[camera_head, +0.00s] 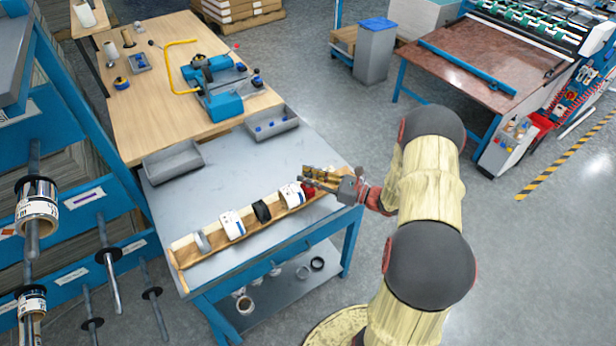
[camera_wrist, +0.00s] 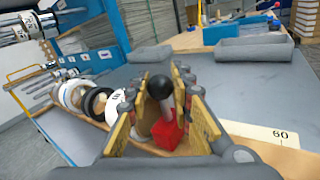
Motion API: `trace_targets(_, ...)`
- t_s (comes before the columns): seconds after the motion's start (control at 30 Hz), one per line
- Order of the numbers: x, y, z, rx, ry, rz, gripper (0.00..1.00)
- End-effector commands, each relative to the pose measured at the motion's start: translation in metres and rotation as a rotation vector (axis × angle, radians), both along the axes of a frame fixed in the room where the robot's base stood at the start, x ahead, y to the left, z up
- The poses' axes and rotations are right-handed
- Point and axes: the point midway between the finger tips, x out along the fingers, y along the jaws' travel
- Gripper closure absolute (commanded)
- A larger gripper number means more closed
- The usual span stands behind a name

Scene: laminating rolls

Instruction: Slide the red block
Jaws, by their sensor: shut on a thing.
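The red block (camera_head: 308,191) sits at the right end of a wooden trough (camera_head: 212,258) on the grey-topped table, partly hidden by my gripper. In the wrist view the red block (camera_wrist: 168,134) carries a short handle with a black ball knob (camera_wrist: 160,87). My gripper (camera_head: 308,178) is over the block, coming from the right. In the wrist view my gripper (camera_wrist: 163,97) has its yellowish fingers on both sides of the handle and is shut on it. A white roll (camera_head: 291,195) lies in the trough just left of the block.
Further left in the trough are a black ring (camera_head: 262,211), another white roll (camera_head: 232,225) and a grey ring (camera_head: 202,242). A scale marked 60 (camera_wrist: 279,135) lies at the trough's right. Two grey bins (camera_head: 174,162) (camera_head: 272,123) stand behind. The tabletop between is clear.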

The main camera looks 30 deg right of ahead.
Motion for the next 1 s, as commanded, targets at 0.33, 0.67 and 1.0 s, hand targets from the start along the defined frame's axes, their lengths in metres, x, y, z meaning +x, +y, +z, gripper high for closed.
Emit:
trace_targets(0.33, 0.002, -0.055, 0.0, -0.002, -0.002, -0.005, 1.0)
trace_targets(0.67, 0.004, -0.131, -0.001, -0.002, -0.001, -0.004, 1.0)
trace_targets(1.0, 0.005, -0.16, 0.0, 0.0, 0.0, -0.001, 1.0)
